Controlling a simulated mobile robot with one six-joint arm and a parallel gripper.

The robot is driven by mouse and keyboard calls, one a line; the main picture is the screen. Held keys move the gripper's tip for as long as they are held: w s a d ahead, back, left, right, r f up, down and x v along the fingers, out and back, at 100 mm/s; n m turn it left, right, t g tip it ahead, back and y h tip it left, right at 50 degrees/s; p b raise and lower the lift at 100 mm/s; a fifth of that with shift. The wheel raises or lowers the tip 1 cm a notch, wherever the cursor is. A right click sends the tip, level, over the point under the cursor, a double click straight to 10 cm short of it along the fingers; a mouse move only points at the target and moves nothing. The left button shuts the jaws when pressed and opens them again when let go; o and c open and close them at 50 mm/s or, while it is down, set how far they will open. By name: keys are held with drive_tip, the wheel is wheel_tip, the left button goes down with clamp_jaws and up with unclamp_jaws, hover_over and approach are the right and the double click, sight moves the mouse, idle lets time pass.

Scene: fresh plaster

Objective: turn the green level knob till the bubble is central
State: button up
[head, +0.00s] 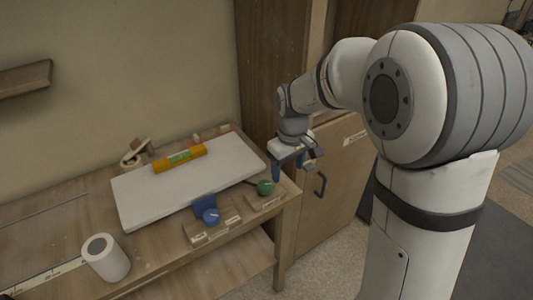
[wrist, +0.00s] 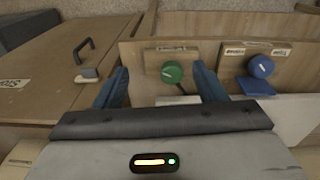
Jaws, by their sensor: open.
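The green knob (head: 265,187) is on a small wooden block at the right front of the bench. In the wrist view the green knob (wrist: 172,72) lies between my two blue fingers, farther ahead of them. My gripper (head: 290,172) is open and empty, above and just right of the knob, apart from it. It also shows in the wrist view (wrist: 160,85). An orange spirit level (head: 180,158) with a green vial lies on a white board (head: 140,197). The bubble is too small to make out.
A white cylinder (head: 106,258) stands at the bench's front left. A tape-like loop (head: 134,155) lies behind the board. A wooden cabinet (head: 335,180) with a dark handle (head: 320,184) stands right of the bench. A wall shelf (head: 25,79) is at upper left.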

sight(265, 184)
drive_tip(key=w+a+f+n, duration=0.1)
drive_tip(key=w+a, duration=0.1)
drive_tip(key=w+a+f+n+p, duration=0.1)
drive_tip(key=a+f, duration=0.1)
drive_tip(key=w+a+f, duration=0.1)
drive_tip(key=w+a, duration=0.1)
drive_tip(key=shift+w+f+n+g+p, duration=0.15)
drive_tip(key=shift+w+n+g+p, duration=0.2)
drive_tip(key=shift+n+g+p, duration=0.05)
drive_tip(key=shift+w+a+f, duration=0.15)
drive_tip(key=shift+f, duration=0.1)
wheel_tip(265, 184, down, 8)
drive_tip(key=shift+r+p, duration=0.1)
drive_tip(key=shift+p, duration=0.65)
drive_tip(key=c, duration=1)
